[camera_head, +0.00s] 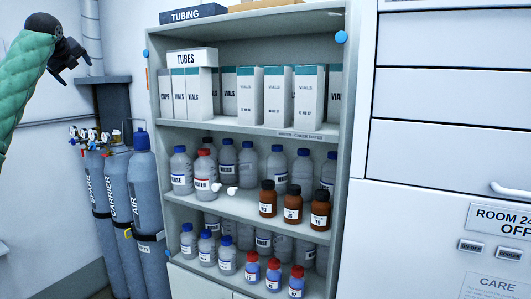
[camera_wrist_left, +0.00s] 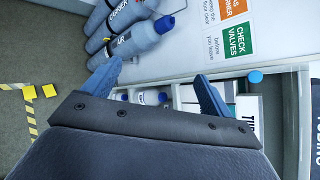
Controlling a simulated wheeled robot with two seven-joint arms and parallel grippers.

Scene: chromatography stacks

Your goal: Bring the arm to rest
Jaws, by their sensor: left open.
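My left gripper (camera_head: 70,62) is at the upper left of the head view, raised in front of the wall and left of the shelf unit. My left arm (camera_head: 25,75) has a green padded sleeve and comes in from the left edge. In the left wrist view the two blue fingers of the left gripper (camera_wrist_left: 157,88) stand wide apart with nothing between them. The gripper is empty and touches nothing that I can see. My right gripper is in neither view.
A shelf unit (camera_head: 153,100) holds vial boxes (camera_head: 250,95), clear bottles and brown bottles (camera_head: 293,205). Gas cylinders (camera_head: 145,185) stand left of it, below my gripper. White cabinets (camera_head: 440,90) are at the right. Yellow-striped tape (camera_wrist_left: 30,110) marks the floor.

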